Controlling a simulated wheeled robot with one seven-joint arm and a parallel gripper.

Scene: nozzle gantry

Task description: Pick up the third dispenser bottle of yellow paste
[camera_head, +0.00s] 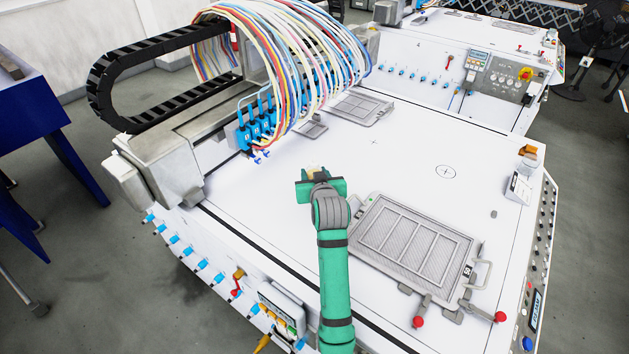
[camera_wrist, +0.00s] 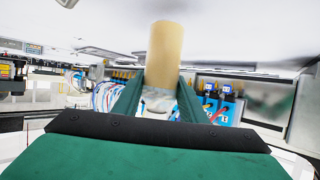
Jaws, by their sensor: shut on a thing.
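My gripper (camera_head: 318,182) is over the white gantry table, right of the row of blue dispenser heads. Its green fingers show in the wrist view (camera_wrist: 160,92), shut on a bottle (camera_wrist: 166,52). The bottle is a tan-yellow cylinder with a pale, clear-looking part between the fingers. In the head view only a small pale yellow bit of the bottle (camera_head: 316,169) shows behind the gripper. No number on the bottle can be read. The blue dispenser heads (camera_head: 262,123) hang from the gantry and also show behind the fingers in the wrist view (camera_wrist: 222,98).
A grey framed screen (camera_head: 411,246) with red-knobbed clamps lies right of my arm. Smaller grey plates (camera_head: 357,107) lie at the back. Coloured hoses (camera_head: 290,40) arch above the dispenser heads. A small white device (camera_head: 519,187) stands at the right edge. The table's middle is clear.

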